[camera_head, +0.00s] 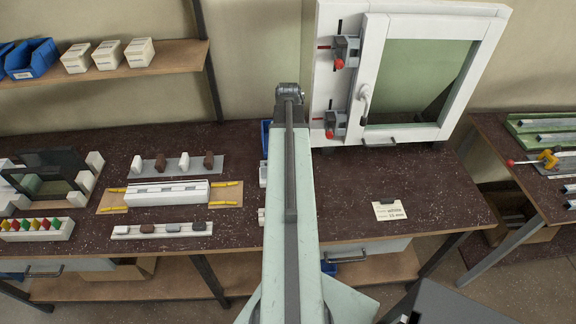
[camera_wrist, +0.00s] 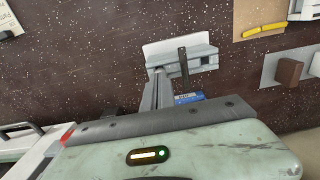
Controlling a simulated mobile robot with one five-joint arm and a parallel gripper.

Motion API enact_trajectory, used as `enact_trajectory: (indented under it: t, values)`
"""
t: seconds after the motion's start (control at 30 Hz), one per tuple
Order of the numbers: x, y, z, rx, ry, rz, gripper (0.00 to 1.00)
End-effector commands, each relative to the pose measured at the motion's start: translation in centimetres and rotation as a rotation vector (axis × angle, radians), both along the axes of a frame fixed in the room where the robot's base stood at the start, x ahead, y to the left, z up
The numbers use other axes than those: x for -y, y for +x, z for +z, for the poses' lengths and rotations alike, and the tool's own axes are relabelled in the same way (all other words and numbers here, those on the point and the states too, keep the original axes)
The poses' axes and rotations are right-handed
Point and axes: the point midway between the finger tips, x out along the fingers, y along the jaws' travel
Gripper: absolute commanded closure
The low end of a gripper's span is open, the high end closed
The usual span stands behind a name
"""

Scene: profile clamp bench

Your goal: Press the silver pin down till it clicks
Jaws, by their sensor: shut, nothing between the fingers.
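In the wrist view, my gripper (camera_wrist: 159,74) shows as narrow grey fingers held together, reaching up from my pale green wrist housing. The fingertips are at or just in front of a light grey block (camera_wrist: 200,58) with a white plate behind it, on the dark speckled bench. I cannot tell whether they touch it. A dark upright bar (camera_wrist: 183,64) stands at the front of the block. I cannot make out the silver pin for certain in either view. In the head view my arm hides my gripper and most of the bench around it.
A white window frame (camera_head: 342,60) with red-tipped clamps stands at the back right of the bench. Left of my arm lie a white profile (camera_head: 165,195) and strips of small blocks (camera_head: 160,230). A paper card (camera_head: 389,210) lies on the right. The bench around the card is clear.

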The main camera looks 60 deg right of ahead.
Motion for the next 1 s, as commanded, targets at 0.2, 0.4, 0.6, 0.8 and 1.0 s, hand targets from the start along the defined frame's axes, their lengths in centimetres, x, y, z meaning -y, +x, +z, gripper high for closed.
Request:
enact_trajectory:
  t: [0.2,0.4,0.6,0.8,1.0]
  values:
    - [0.00,0.00,-0.23,0.000,0.000,0.000,1.00]
    - [0.00,0.00,-0.43,0.000,0.000,0.000,1.00]
    - [0.00,0.00,-0.68,0.000,0.000,0.000,1.00]
    - [0.00,0.00,-0.92,0.000,0.000,0.000,1.00]
    - [-0.01,-0.01,-1.17,0.000,0.000,0.000,1.00]
